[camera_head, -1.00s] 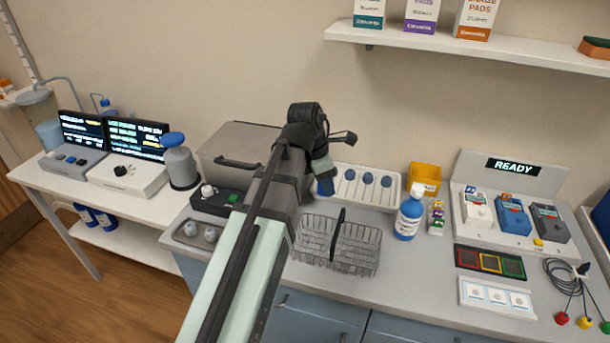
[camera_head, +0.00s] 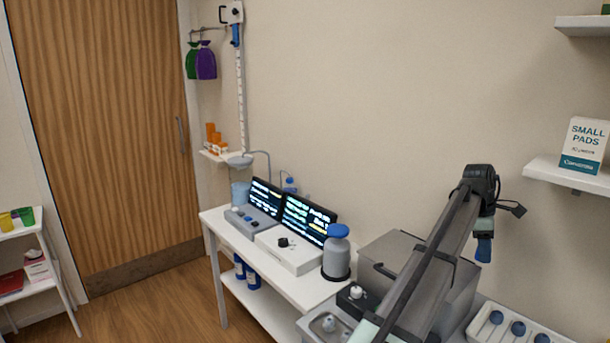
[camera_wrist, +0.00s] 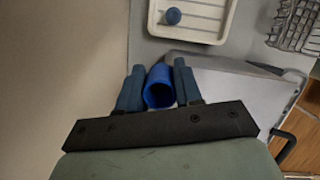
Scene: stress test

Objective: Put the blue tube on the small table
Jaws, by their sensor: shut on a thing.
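My gripper (camera_head: 484,236) is shut on the blue tube (camera_head: 484,250) at the right, in front of the wall. In the wrist view the blue tube (camera_wrist: 159,88) is gripped between the two dark fingers of my gripper (camera_wrist: 157,80), its open round end showing. A white table (camera_head: 215,215) with a lower shelf stands left of the counter. A smaller white stand (camera_head: 22,232) is at the far left edge, partly cut off. I cannot tell which of the two is the small table. The tube is well away from both.
The white table bears two consoles with screens (camera_head: 309,218) and a blue-lidded grey container (camera_head: 337,253). A large grey box (camera_head: 410,262) stands below my arm. A white tray (camera_head: 500,332) with blue-topped items is at lower right. Wooden floor (camera_head: 150,300) separates the stand and table.

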